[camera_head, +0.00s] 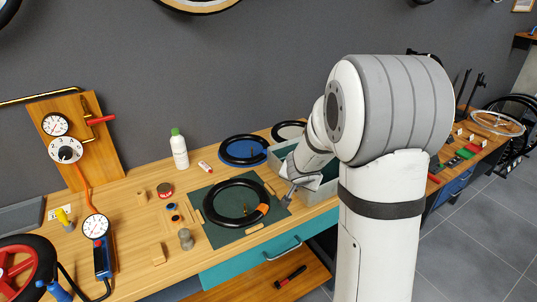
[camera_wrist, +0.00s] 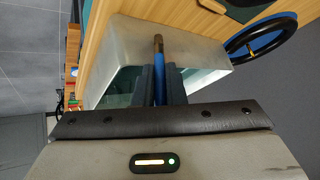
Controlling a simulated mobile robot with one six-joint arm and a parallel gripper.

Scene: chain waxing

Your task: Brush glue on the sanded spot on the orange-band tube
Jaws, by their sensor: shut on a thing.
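The black tube with the orange band (camera_head: 264,209) lies as a ring on the dark green mat (camera_head: 225,237) on the workbench. I cannot make out a sanded spot on it at this size. My gripper (camera_head: 290,186) is over the front left of the grey bin, right of the tube and apart from it. In the wrist view my gripper (camera_wrist: 160,84) is shut on a slim blue-handled tool with a brownish end, a brush by its look (camera_wrist: 158,50). The brush points away from the jaws, in front of the bin.
The grey bin (camera_head: 335,190) stands right of the mat. A gauge (camera_head: 95,228) stands at left.

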